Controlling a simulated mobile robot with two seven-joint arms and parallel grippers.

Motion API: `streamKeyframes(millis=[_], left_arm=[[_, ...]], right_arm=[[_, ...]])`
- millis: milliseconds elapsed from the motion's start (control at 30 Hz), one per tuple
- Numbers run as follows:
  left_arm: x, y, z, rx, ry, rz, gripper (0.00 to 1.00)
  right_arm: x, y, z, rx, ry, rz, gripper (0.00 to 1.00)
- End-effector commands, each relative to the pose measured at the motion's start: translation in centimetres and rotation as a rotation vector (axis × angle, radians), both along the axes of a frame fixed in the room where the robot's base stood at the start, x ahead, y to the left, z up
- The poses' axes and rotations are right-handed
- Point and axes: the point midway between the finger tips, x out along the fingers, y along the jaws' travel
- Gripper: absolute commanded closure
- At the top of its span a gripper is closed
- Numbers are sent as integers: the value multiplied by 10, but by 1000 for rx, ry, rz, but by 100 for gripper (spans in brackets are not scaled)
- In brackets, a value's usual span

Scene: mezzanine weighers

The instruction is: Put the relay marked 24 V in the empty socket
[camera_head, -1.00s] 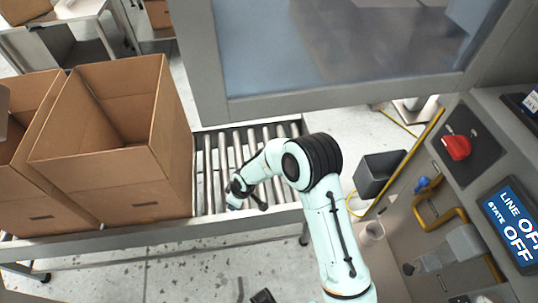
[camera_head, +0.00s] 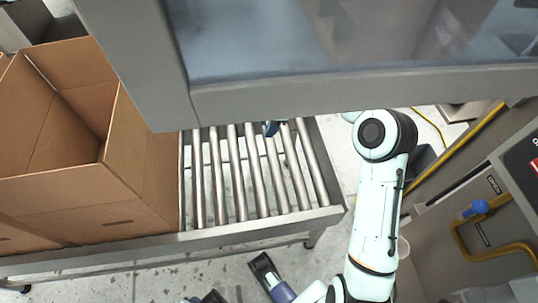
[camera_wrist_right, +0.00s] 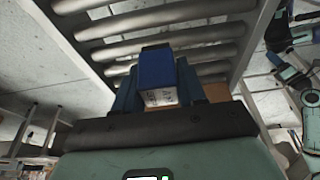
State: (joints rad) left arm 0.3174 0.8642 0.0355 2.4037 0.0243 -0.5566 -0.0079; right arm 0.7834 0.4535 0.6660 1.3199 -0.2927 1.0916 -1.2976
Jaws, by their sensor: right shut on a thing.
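In the right wrist view a blue block, the relay (camera_wrist_right: 157,72), has a pale lower face with small print too small to read. My right gripper (camera_wrist_right: 158,97) is shut on it, a blue finger on each side. In the head view only a small blue bit of the right gripper (camera_head: 270,128) shows below the grey frame, over the rollers. The right forearm is mostly hidden behind that frame. My left gripper (camera_head: 236,284) is partly in view at the bottom edge, its dark fingertips apart and nothing seen between them. No socket can be made out.
A roller conveyor (camera_head: 232,229) runs under the right gripper. Open cardboard boxes (camera_head: 88,205) stand on its left. The grey frame (camera_head: 350,93) with a glazed panel overhangs the conveyor. A cabinet with a yellow handle (camera_head: 462,245) and blue knob (camera_head: 476,207) stands right.

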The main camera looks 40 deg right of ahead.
Motion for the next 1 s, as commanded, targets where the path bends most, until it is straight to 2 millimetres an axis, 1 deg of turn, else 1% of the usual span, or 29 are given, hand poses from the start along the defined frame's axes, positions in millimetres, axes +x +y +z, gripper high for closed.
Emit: streamKeyframes(millis=[33, 233, 300, 367, 400, 500, 667, 767, 900, 1000], left_arm=[[6, 3, -7, 8, -15, 7, 57], [28, 15, -23, 37, -72, 30, 57], [27, 18, -29, 41, -65, 34, 57], [25, 19, -34, 43, -57, 37, 57], [20, 20, -38, 42, -39, 37, 57], [11, 21, -44, 41, -13, 36, 57], [7, 21, -47, 40, 3, 37, 57], [0, 22, -54, 38, 26, 37, 57], [-15, 24, -68, 38, 76, 39, 57], [-23, 25, -73, 36, 104, 41, 57]], right_arm=[[-1, 0, -19, 4, 7, -1, 91], [-1, 1, -74, 3, 6, -2, 91], [0, 1, -91, 4, 5, -3, 91], [0, 1, -103, 3, 5, -2, 91], [0, 1, -109, 2, 4, -2, 91], [0, 1, -119, 2, 3, -2, 91], [0, 1, -127, 1, 2, -3, 91], [0, 1, -141, 1, 5, -2, 91], [-1, 1, -167, 3, 5, -2, 91], [0, 1, -179, 1, 3, -3, 91]])
